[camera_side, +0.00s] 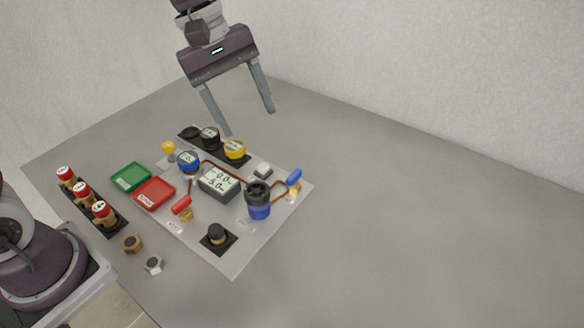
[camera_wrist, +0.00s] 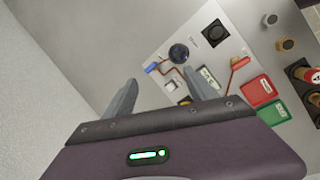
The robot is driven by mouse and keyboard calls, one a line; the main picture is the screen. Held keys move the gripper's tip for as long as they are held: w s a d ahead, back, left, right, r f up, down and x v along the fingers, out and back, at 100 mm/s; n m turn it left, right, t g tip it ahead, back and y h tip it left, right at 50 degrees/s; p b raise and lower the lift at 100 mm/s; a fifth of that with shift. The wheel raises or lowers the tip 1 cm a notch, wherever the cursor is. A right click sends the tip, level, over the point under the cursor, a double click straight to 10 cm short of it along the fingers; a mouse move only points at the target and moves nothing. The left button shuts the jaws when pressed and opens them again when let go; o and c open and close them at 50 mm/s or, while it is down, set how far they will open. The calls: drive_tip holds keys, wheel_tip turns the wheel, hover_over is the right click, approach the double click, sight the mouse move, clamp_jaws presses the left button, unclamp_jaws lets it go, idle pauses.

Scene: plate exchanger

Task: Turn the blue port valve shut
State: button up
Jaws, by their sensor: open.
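The blue port valve has a blue lever handle (camera_side: 294,176) on a brass body (camera_side: 293,194), at the right edge of the light grey panel (camera_side: 235,262). Its blue handle also shows in the wrist view (camera_wrist: 152,69), left of a dark round knob. My gripper (camera_side: 249,123) is open and empty, in the air above the back of the panel, apart from the valve. In the wrist view the two fingers (camera_wrist: 162,90) are spread, and the blue handle shows beyond them.
A blue cylinder with a black knob (camera_side: 258,199) stands left of the blue valve. The table right of the panel is clear.

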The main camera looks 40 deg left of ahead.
sight(294, 174)
drive_tip(key=w+d+f+n, duration=0.1)
drive_tip(key=w+f+n, duration=0.1)
drive_tip(key=f, duration=0.4)
drive_tip(key=w+d+f+n+g, duration=0.1)
drive_tip(key=w+f+n, duration=0.1)
drive_tip(key=f, duration=0.4)
drive_tip(key=w+d+f+n+h, duration=0.1)
drive_tip(key=w+d+f+n, duration=0.1)
drive_tip(key=f, duration=0.4)
drive_tip(key=shift+w+d, duration=0.1)
drive_tip(key=shift+w, duration=0.8)
drive_tip(key=c, duration=1.4)
